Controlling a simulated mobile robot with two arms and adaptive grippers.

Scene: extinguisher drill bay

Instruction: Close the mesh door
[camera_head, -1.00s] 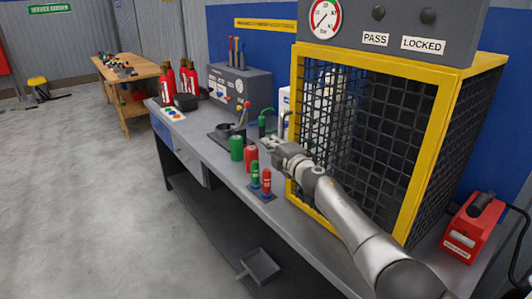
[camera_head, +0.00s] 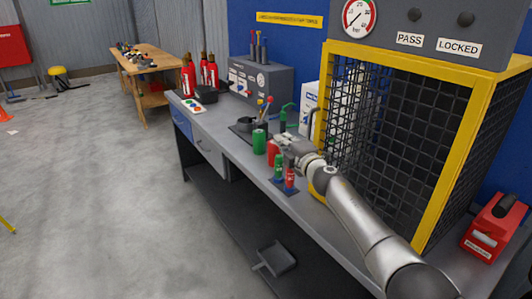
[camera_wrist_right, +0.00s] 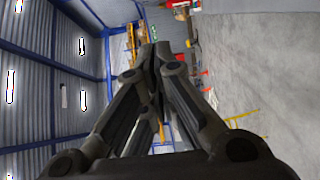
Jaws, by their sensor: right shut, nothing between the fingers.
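The mesh cage (camera_head: 452,165) has a yellow frame and black wire mesh and stands on the right of the workbench. Mesh shows across its front opening, but I cannot tell which panel is the door or how far it stands open. My right gripper (camera_head: 284,145) is shut and empty, left of the cage's left post, above the bench near the red and green cylinders. Its closed fingers also show in the wrist view (camera_wrist_right: 153,55). A grey upright bar (camera_head: 312,123) stands just behind the gripper, beside the cage. My left gripper is not in view.
Green (camera_head: 259,142) and red (camera_head: 273,153) cylinders and small bottles (camera_head: 290,178) stand close to my right gripper. A grey control box (camera_head: 262,82) and red extinguishers (camera_head: 209,72) stand further back. A red unit (camera_head: 495,228) sits right of the cage.

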